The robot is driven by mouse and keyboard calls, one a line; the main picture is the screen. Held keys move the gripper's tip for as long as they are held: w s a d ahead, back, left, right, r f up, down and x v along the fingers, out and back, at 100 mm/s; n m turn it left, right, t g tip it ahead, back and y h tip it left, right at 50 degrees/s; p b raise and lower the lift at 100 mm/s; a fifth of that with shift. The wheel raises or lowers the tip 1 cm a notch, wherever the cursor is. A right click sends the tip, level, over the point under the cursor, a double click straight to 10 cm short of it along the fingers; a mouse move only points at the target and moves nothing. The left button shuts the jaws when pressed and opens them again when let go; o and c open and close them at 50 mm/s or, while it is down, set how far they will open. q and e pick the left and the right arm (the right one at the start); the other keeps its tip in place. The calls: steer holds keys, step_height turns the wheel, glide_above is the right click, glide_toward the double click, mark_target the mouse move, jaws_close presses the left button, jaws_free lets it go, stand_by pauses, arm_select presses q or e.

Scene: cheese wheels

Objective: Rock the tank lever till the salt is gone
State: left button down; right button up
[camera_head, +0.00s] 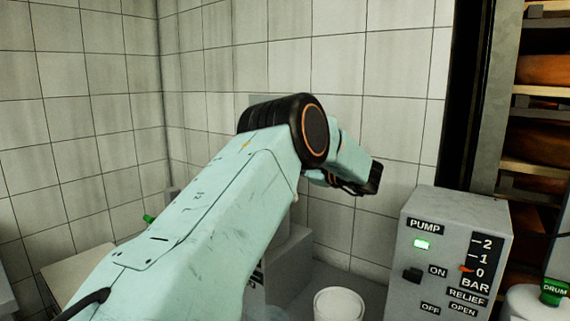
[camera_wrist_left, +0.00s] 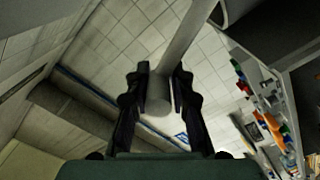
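My left arm crosses the middle of the head view, and its gripper (camera_head: 345,185) is mostly hidden behind the wrist. In the left wrist view, my left gripper's fingers (camera_wrist_left: 160,92) lie on either side of the end of a grey round bar (camera_wrist_left: 182,48), which looks like the lever. The fingers appear closed on it. The bar runs up and right out of that view. A grey tank-like box (camera_head: 290,260) stands partly hidden behind my arm. I see no salt. My right gripper is out of view.
A grey pump box (camera_head: 448,255) with a lit green lamp stands at right; its red pointer is near 0. A white round container (camera_head: 339,304) is left of it. Cheese wheels (camera_head: 545,70) sit on shelves at far right. A drum with a green cap (camera_head: 553,291) is below them.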

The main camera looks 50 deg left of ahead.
arm_select(q)
steer(key=shift+s+d+f, duration=0.15)
steer(key=shift+s, duration=0.15)
steer(key=shift+f, duration=0.2)
steer(key=c, duration=1.6)
jaws_free()
steer(key=shift+c, duration=0.2)
steer(key=o, duration=0.4)
steer(key=shift+w, duration=0.25)
steer(key=shift+o, duration=0.2)
steer(key=shift+s, duration=0.25)
steer(key=v, duration=1.2)
